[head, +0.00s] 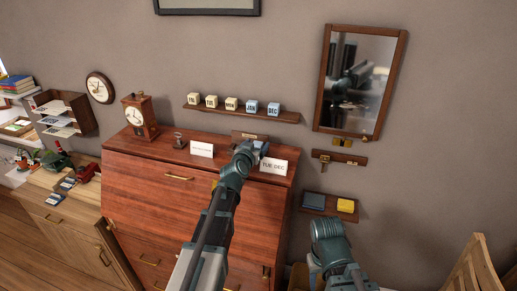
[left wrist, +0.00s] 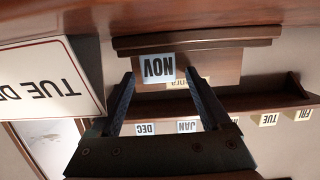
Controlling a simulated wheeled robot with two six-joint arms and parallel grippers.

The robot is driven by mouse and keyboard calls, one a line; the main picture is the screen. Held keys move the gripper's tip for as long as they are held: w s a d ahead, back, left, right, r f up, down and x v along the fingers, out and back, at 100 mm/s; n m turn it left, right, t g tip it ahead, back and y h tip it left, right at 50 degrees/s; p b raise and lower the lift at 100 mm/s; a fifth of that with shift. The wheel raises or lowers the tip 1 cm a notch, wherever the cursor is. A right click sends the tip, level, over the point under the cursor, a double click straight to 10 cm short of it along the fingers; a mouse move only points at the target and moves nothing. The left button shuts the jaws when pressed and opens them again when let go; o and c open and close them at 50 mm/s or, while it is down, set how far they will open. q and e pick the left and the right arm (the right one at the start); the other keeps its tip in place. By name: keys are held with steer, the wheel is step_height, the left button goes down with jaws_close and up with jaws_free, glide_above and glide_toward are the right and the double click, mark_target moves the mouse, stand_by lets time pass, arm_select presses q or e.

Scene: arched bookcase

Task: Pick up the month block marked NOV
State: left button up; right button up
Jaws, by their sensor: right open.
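The NOV block (left wrist: 158,68) is a pale cube with dark letters, upside down in the left wrist view. It is in front of a small wooden stand on top of the bureau. My left gripper (left wrist: 160,80) is open, with one finger on each side of the block and a visible gap to each. In the head view my left gripper (head: 252,151) is over the bureau top and largely hides the block. My right arm is low at the right; its gripper (head: 318,262) is open, its fingers mostly hidden.
A white TUE DEC card (head: 273,166) stands close right of my left gripper. A wall shelf (head: 240,113) above holds several day and month blocks. A mantel clock (head: 139,115) and a blank-looking card (head: 202,149) stand left. A mirror (head: 361,80) hangs right.

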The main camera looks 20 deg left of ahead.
arm_select(q)
jaws_close()
stand_by(0.3)
